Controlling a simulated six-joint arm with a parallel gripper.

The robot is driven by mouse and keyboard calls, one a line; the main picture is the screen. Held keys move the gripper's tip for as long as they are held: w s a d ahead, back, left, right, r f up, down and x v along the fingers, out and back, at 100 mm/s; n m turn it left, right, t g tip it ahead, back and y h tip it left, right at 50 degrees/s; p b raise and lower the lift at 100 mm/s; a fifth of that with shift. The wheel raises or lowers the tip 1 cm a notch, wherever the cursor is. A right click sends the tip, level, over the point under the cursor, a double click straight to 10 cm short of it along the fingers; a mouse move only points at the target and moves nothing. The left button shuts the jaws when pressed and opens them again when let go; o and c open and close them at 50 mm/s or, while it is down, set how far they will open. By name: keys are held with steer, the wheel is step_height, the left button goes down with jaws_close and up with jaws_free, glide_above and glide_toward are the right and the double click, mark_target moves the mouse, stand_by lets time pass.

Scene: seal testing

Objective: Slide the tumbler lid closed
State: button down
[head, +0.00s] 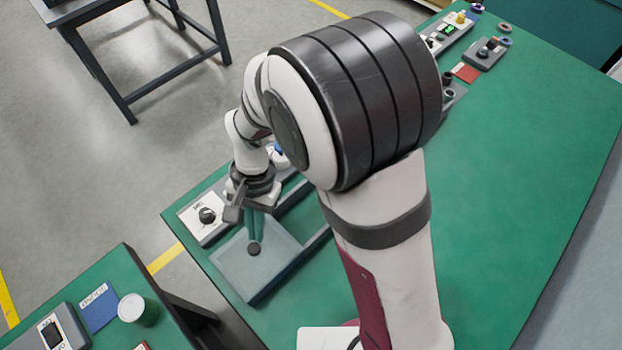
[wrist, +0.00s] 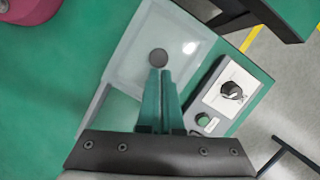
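The tumbler lid (head: 232,268) is a pale, see-through panel with a dark round knob (head: 254,249). It lies over the near-left part of a grey frame, and the frame's upper-right part is uncovered. In the wrist view the lid (wrist: 195,42) fills the upper middle, with its knob (wrist: 158,57) just beyond my fingertips. An open stretch of the frame shows at lower left. My gripper (head: 255,238) points down over the lid. In the wrist view its green fingers (wrist: 159,73) are together with only a thin slit between them, right beside the knob. Contact with the knob cannot be told.
A white control panel (head: 204,217) with a black dial stands beside the frame; a green button (wrist: 204,119) shows near it. A separate bench at lower left holds a blue card (head: 98,307) and a white cup (head: 137,309). The green table right of my arm is clear.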

steer(key=shift+s, duration=0.2)
steer(key=w, duration=0.1)
steer(key=w+r, duration=0.1)
steer(key=w, duration=0.1)
steer(key=w+d, duration=0.1)
steer(key=shift+w+d+r, duration=0.1)
steer(key=shift+w+r, duration=0.2)
steer(key=shift+r, duration=0.05)
steer(key=a+v, duration=0.1)
steer(key=v, duration=0.8)
steer(key=s+d+r+m+t, duration=0.2)
steer(key=s+d+t, duration=0.1)
steer(key=s+d, duration=1.3)
steer(key=shift+s+y, duration=0.35)
steer(key=shift+y, duration=0.05)
steer(key=shift+r, duration=0.15)
